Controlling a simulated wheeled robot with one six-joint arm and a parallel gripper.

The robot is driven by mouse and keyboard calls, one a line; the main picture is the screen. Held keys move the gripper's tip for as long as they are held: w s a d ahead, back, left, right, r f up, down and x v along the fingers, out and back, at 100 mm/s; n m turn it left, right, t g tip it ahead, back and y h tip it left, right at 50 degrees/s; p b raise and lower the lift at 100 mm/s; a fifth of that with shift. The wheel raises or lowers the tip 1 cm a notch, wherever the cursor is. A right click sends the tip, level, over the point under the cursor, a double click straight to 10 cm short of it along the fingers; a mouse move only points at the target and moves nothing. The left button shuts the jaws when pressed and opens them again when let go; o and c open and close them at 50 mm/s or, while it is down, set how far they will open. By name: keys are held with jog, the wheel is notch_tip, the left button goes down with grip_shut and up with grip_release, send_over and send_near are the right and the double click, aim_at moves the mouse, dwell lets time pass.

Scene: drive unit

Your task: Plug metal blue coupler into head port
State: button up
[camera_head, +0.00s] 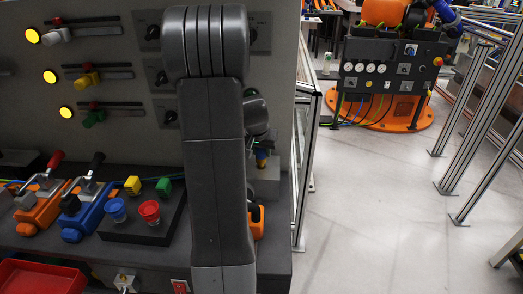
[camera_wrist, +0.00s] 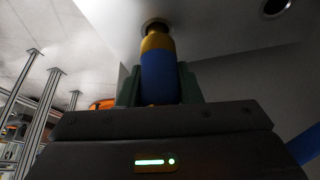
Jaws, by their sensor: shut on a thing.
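The metal blue coupler (camera_wrist: 158,75) has a blue body and a brass-coloured upper end. My gripper (camera_wrist: 160,84) is shut on its blue body, with one dark green finger on each side. In the wrist view the coupler's brass end lines up with a round port (camera_wrist: 155,22) in the pale surface and seems to meet it. I cannot tell how deep it sits. A second round port (camera_wrist: 276,7) shows at the top right. In the head view my arm hides most of this area; a small blue and yellow piece, perhaps the coupler (camera_head: 261,159), shows beside it.
A grey panel with lit yellow lamps (camera_head: 33,35) and sliders stands behind the bench. Orange and blue clamps (camera_head: 87,210), a black box with coloured buttons (camera_head: 150,210) and a red tray (camera_head: 40,279) are at left. The floor (camera_head: 370,200) at right is clear.

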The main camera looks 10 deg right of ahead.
jog(key=shift+f+b, duration=0.85)
jog(key=shift+f, duration=0.15)
jog(key=o, duration=1.2)
